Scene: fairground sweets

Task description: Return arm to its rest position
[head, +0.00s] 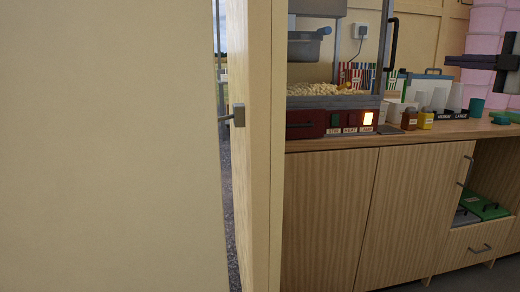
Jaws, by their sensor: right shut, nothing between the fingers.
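My right gripper (452,61) is at the right edge of the head view, dark grey, with its fingers pointing left. It is shut and empty, held above the right part of the counter in front of the pink stacked tubs (485,32). The rest of the right arm is cut off by the picture edge. My left gripper is not in view.
A popcorn machine (334,102) stands on the wooden counter (400,136) with cups (438,99) and small bottles (425,120) to its right. Cupboards (330,215) are below. A cream door (110,150) and frame post (258,150) fill the left.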

